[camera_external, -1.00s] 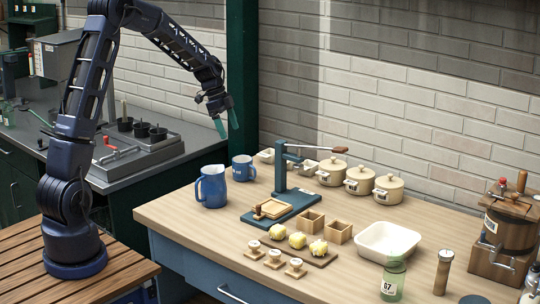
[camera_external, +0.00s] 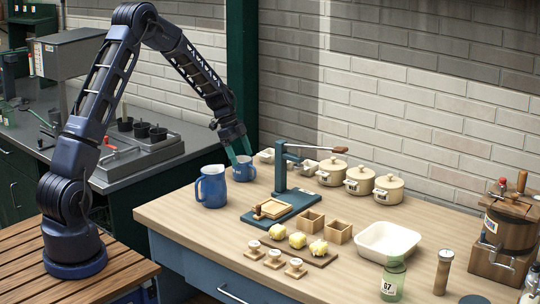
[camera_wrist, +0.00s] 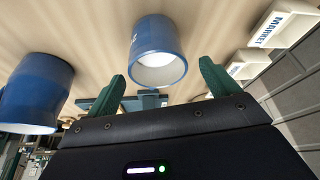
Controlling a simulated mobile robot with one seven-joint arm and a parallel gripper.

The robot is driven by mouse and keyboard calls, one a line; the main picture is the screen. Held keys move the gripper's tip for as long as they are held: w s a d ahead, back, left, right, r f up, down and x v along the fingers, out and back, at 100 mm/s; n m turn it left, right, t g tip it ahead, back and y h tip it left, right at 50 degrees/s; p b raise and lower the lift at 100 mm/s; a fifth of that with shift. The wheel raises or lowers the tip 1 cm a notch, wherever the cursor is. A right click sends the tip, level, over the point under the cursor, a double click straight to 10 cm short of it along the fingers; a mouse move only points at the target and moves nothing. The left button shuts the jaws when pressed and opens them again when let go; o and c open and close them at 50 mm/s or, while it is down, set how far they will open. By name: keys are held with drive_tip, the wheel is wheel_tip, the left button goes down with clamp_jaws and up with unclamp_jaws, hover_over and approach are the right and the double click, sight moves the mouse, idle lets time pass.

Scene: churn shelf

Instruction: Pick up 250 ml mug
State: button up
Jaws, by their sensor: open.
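The blue mug (camera_external: 244,172) stands upright on the wooden table, just right of the larger blue jug (camera_external: 211,187). My gripper (camera_external: 240,158) points down at the mug, its teal fingers open and empty, with the tips overlapping the mug's top in the external view. In the wrist view the mug (camera_wrist: 157,55) lies ahead between the two fingertips (camera_wrist: 164,78), with its open rim facing the camera. I cannot tell whether a finger touches it. The jug (camera_wrist: 38,92) shows at the left there, outside the fingers.
A teal press (camera_external: 280,200) with a lever stands right of the mug. Behind are small labelled cream containers (camera_wrist: 284,23) and several lidded cream pots (camera_external: 359,180) along the brick wall. A white basin (camera_external: 388,240) is further right. The table's front left is clear.

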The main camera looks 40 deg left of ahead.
sight(250, 174)
drive_tip(key=x, duration=0.5)
drive_tip(key=shift+d+r, duration=0.1)
drive_tip(key=shift+d, duration=0.1)
drive_tip(key=shift+c, duration=0.5)
drive_tip(key=c, duration=1.1)
drive_tip(key=shift+r, duration=0.25)
drive_tip(key=shift+c, duration=0.2)
wheel_tip(250, 174, up, 19)
drive_tip(key=shift+r, duration=0.2)
